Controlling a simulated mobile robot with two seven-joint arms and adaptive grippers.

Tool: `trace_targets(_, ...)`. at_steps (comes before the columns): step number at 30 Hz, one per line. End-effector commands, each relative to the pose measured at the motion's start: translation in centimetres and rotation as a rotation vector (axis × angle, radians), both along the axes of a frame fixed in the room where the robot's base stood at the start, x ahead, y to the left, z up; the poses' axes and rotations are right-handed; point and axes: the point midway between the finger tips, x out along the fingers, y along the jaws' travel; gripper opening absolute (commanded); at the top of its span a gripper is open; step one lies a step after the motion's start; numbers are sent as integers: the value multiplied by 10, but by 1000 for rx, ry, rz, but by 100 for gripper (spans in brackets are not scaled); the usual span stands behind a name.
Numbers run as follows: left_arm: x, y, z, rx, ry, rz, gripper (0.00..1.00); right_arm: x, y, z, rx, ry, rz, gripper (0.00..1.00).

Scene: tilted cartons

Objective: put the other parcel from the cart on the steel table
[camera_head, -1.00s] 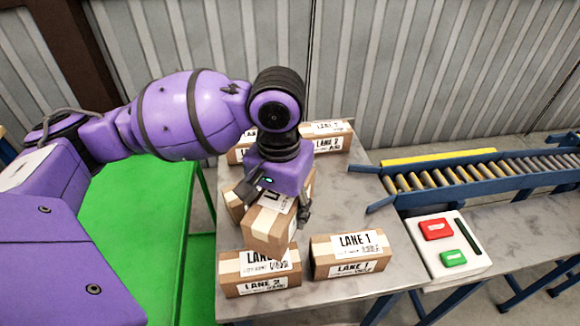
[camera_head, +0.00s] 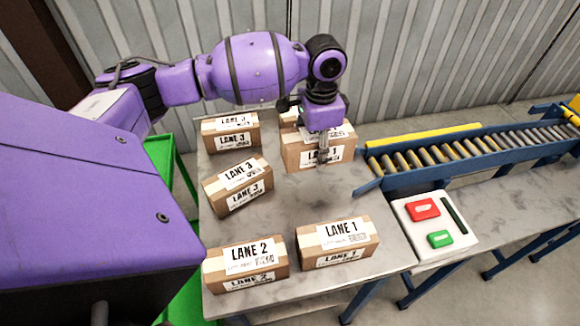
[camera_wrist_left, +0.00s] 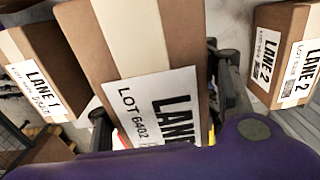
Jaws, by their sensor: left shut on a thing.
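My left gripper (camera_head: 322,150) is shut on a brown carton parcel (camera_head: 297,156) with a LANE 1 label, at the back right of the steel table (camera_head: 330,197). The held parcel (camera_wrist_left: 150,50) fills the middle of the left wrist view, its label reading LANE and LOT 6402. I cannot tell whether it touches the tabletop. Another parcel (camera_head: 289,116) is mostly hidden behind it. The green cart (camera_head: 161,160) shows at the left, mostly hidden by my arm; I see no parcel on its visible part. My right gripper is not in view.
Two LANE 3 parcels (camera_head: 230,135) (camera_head: 238,186) stand at the left of the table, the nearer one turned. A LANE 2 parcel (camera_head: 245,265) and a LANE 1 parcel (camera_head: 337,243) stand in front. A roller conveyor (camera_head: 470,150) and a button box (camera_head: 433,222) are at the right.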

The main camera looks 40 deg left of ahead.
Motion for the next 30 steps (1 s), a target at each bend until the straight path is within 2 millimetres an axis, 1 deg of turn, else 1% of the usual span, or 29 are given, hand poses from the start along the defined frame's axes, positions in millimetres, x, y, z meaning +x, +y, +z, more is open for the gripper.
trace_targets(2, 2, 2, -6, 0, 0, -14, 17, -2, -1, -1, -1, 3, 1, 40)
trace_targets(5, 1, 2, -20, 0, 3, -17, 17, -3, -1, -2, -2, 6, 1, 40)
trace_targets(9, 2, 2, -43, 0, 1, -17, 17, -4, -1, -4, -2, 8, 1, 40)
trace_targets(14, 2, 2, -58, 1, -1, -16, 17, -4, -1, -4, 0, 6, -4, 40)
trace_targets(21, 2, 2, -95, 1, -1, -16, 17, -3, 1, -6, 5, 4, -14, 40)
trace_targets(24, 2, 2, -100, 1, -2, -15, 17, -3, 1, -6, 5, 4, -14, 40)
trace_targets(30, 2, 2, -100, 1, -3, -16, 17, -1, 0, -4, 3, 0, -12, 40)
